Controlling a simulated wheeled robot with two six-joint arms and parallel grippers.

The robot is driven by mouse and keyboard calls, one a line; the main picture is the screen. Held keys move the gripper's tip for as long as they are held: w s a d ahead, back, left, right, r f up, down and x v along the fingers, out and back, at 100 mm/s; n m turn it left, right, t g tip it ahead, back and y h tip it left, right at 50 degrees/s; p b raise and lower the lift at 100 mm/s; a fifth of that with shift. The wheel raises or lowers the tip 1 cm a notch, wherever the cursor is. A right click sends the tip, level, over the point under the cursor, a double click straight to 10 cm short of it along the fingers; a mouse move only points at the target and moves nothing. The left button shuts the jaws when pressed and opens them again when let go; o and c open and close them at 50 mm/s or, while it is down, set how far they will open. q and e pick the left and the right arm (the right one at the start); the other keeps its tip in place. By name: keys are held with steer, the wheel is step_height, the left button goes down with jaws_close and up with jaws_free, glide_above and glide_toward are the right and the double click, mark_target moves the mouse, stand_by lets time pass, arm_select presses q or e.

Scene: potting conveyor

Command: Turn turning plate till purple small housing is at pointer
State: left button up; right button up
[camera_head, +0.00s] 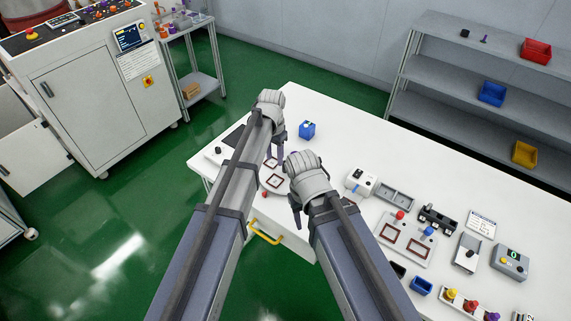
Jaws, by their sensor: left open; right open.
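My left gripper (277,140) is open above the far left part of the white table, its fingers pointing down. My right gripper (296,212) is open and lower in the picture, near the table's front edge. No turning plate, pointer or purple small housing can be clearly made out. My arms and hands cover much of the left part of the table. A white piece with a dark red square frame (273,181) shows between the two arms, with part of a similar one just behind it.
A white device (360,182), a grey tray (395,196) and a plate with two red-framed squares (405,238) lie farther right. A yellow handle (265,233) juts from the front.

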mark_target(285, 162)
arm_select(q)
steer(key=shift+m, duration=0.8)
steer(key=w+d, duration=0.3)
steer(key=shift+d, duration=0.35)
step_height(285, 162, down, 8)
steer(key=b, duration=0.8)
steer(key=shift+r, duration=0.1)
jaws_close()
